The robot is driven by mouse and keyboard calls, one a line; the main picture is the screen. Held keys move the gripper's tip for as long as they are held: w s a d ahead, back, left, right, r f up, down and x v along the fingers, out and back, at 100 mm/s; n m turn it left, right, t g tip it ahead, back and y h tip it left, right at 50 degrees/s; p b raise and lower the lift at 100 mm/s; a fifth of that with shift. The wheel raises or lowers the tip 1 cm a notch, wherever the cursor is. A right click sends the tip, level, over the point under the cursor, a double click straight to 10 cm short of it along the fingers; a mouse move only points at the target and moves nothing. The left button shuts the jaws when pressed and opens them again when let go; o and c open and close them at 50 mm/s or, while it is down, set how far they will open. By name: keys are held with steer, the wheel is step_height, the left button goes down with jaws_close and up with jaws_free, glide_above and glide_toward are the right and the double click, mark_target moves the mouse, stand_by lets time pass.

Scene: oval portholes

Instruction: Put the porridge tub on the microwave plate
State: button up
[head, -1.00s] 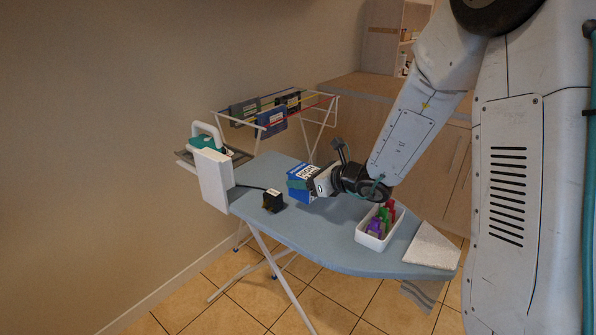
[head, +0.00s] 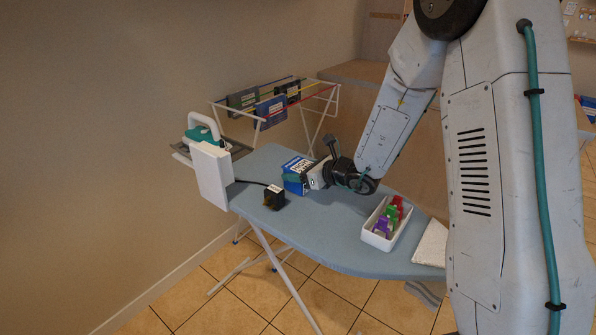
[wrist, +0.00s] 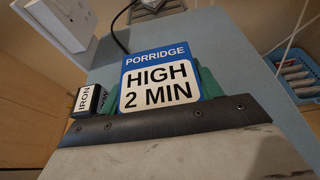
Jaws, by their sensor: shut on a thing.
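The porridge tub (head: 295,167) is blue with a white label, over the far part of the ironing board. My gripper (head: 304,178) is shut on it, reaching from the right. In the wrist view the tub (wrist: 159,78) reads "PORRIDGE HIGH 2 MIN", and green finger pads show on both sides of it. I cannot tell whether the tub touches the board or is just above it. I see no microwave plate in either view.
The ironing board (head: 330,230) also bears a black block (head: 274,197) labelled "IRON", a white tray of coloured pegs (head: 383,226) and a pale cloth (head: 431,243). A teal iron (head: 203,132) stands at its left end. A drying rack (head: 310,95) stands behind.

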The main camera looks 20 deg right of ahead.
steer(key=shift+f, duration=0.15)
steer(key=o, duration=1.3)
steer(key=shift+a, duration=0.1)
